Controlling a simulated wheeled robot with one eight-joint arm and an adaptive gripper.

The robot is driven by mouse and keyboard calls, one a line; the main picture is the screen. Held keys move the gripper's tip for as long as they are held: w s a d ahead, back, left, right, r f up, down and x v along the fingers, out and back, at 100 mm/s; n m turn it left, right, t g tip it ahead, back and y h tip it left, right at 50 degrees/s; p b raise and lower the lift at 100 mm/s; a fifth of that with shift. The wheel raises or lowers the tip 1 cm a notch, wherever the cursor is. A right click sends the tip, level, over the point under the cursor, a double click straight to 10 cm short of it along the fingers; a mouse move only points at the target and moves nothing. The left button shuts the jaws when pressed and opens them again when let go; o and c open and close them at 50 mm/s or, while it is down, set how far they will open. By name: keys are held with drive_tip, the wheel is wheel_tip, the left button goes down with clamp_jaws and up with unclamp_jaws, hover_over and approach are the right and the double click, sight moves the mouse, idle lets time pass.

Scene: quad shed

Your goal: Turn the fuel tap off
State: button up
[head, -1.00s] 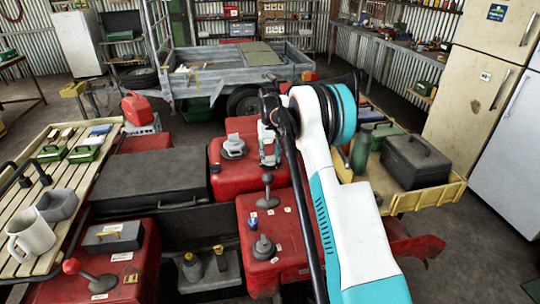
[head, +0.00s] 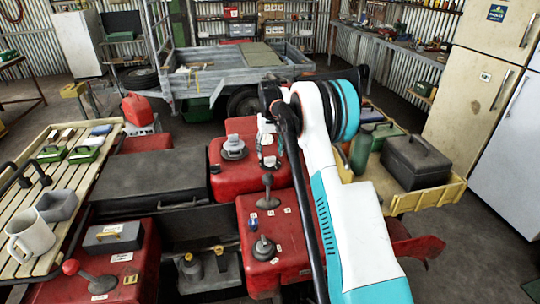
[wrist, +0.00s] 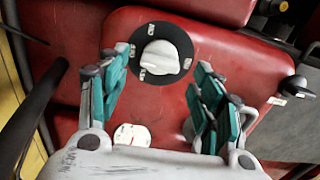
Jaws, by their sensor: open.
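The tap, a pale grey knob (wrist: 160,57) on a round black plate, sits on a red body panel. Small white labels surround it on the plate. Its handle seems to slant toward the lower-left label; I cannot read the labels surely. In the head view a grey knob (head: 234,146) stands on the red panel. My gripper (wrist: 161,75) is open, its green-padded fingers spread on either side of the knob in the wrist view, with nothing between them held. In the head view my gripper (head: 268,152) hangs just right of the knob, partly behind my arm.
A black-knobbed lever (head: 267,192) and another lever (head: 263,247) rise from the nearer red panel, with a small blue knob (head: 252,223) beside them. A black seat (head: 150,180) lies left. A slatted rack (head: 105,160) and a wooden tray (head: 440,190) flank the quad.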

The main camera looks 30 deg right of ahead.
sight(270, 157)
wheel_tip(270, 157, up, 9)
idle(0.3)
drive_tip(key=shift+r, duration=0.1)
drive_tip(key=s+a+r+n+t+b, duration=0.1)
drive_tip(key=s+a+r+t, duration=0.1)
drive_tip(key=s+a+r, duration=0.6)
drive_tip(key=s+a+r+n+t+b, duration=0.1)
drive_tip(key=s+a+r, duration=0.5)
drive_tip(key=s, duration=0.5)
drive_tip(key=s+a+f+t, duration=0.2)
drive_tip(key=s+a+f, duration=0.2)
drive_tip(key=s, duration=0.8)
drive_tip(key=s+a+f+n+t+b, duration=0.1)
drive_tip(key=s+a+f, duration=0.4)
drive_tip(key=s, duration=0.8)
drive_tip(key=shift+a+f+t, duration=0.15)
drive_tip(key=shift+f+t, duration=0.2)
drive_tip(key=shift+t, duration=0.15)
